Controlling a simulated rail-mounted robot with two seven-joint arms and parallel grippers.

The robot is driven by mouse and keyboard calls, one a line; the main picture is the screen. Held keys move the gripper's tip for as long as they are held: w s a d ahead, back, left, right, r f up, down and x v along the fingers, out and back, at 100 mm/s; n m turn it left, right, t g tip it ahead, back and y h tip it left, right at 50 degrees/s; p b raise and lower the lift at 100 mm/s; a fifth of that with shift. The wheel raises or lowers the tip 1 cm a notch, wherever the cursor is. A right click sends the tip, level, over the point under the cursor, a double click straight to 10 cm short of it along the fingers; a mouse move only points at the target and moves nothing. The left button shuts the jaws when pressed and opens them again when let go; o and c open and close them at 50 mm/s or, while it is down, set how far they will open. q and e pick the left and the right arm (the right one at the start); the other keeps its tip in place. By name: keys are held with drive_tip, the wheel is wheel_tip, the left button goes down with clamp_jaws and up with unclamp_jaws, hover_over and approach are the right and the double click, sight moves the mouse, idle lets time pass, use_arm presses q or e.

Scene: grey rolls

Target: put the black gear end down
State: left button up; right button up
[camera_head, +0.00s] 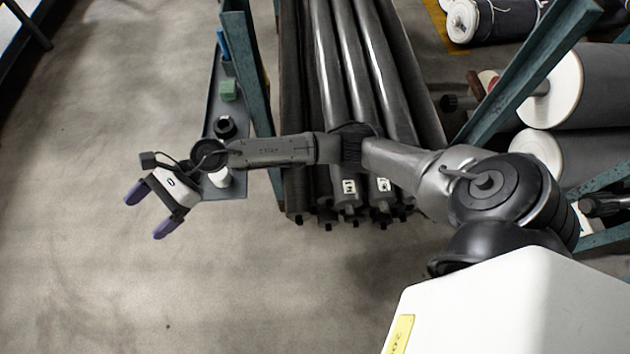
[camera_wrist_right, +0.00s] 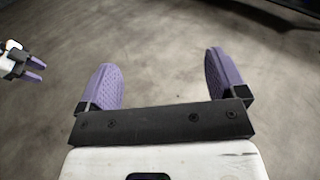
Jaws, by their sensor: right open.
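A black round piece (camera_head: 225,127), which looks like the black gear end, stands on a narrow grey shelf (camera_head: 212,105) left of the long rolls. Its teeth are too small to make out. My right gripper (camera_head: 146,216) is over bare floor, left of and nearer than the shelf's near end. It is open and empty, its two purple fingers well apart; they also show in the right wrist view (camera_wrist_right: 166,85) with only floor between them. My left gripper (camera_wrist_right: 40,70) shows small at the left edge of the right wrist view, its fingers apart and empty. It is not in the head view.
On the shelf are a green block (camera_head: 228,89), a blue item (camera_head: 222,45) and a white cylinder (camera_head: 221,178), partly behind my right wrist. Long dark rolls (camera_head: 345,60) lie right of a teal rack post (camera_head: 248,65). Large grey rolls (camera_head: 590,90) fill the right. The left floor is clear.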

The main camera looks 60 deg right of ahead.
drive_tip(key=s+d+f+n+t+h, duration=0.55)
drive_tip(key=n+h, duration=0.25)
drive_tip(key=n, duration=0.8)
drive_tip(key=s+d+f+n+t+h, duration=0.4)
drive_tip(key=s+d+n+h, duration=0.35)
drive_tip(key=n, duration=0.75)
use_arm(q)
drive_tip(key=shift+d, duration=0.15)
use_arm(e)
drive_tip(key=s+f+m+g, duration=0.4)
drive_tip(key=s+g, duration=0.1)
drive_tip(key=s, duration=0.5)
drive_tip(key=s+d+f+m+g, duration=0.1)
drive_tip(key=s+f+m+g, duration=0.3)
drive_tip(key=s, duration=0.6)
drive_tip(key=shift+s+d+f+m+g, duration=0.2)
drive_tip(key=shift+d+m+g, duration=0.1)
drive_tip(key=shift+g, duration=0.65)
use_arm(q)
drive_tip(key=shift+d, duration=0.15)
